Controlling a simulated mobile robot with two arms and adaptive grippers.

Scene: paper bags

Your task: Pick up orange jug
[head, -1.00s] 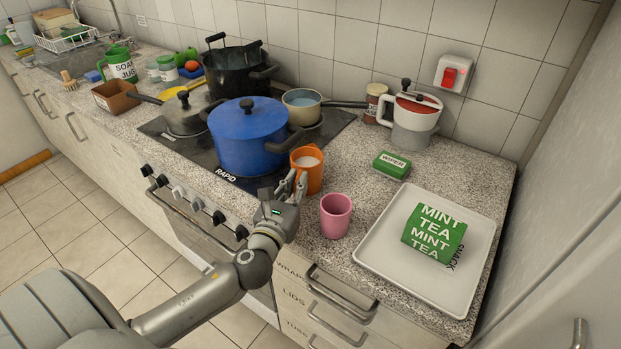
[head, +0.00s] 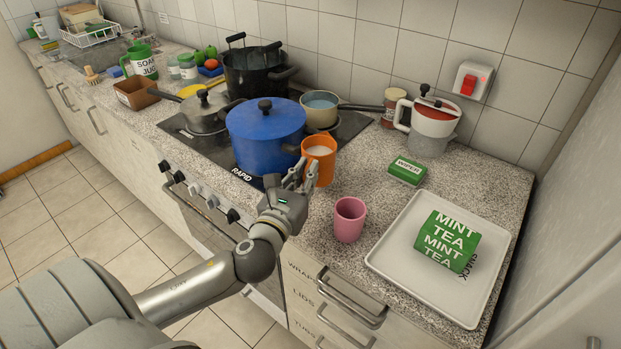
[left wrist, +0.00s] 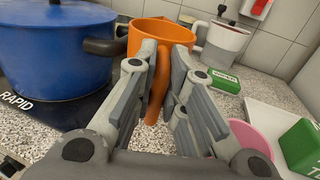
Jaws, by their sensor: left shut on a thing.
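The orange jug (head: 321,157), with pale contents, is upright at the right front of the hob, next to the blue pot. My left gripper (head: 300,175) is shut on the jug's handle from the front. In the left wrist view the orange jug (left wrist: 150,38) shows beyond the fingers, with its handle between the two fingertips (left wrist: 160,80). The jug seems slightly above the counter, but its base is partly hidden by the fingers. My right gripper is not in view.
The blue pot (head: 262,135) is close on the jug's left. A pink cup (head: 349,220) stands in front right. A green wiper box (head: 407,170) and a white tray (head: 400,262) with a mint tea box (head: 447,240) lie to the right.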

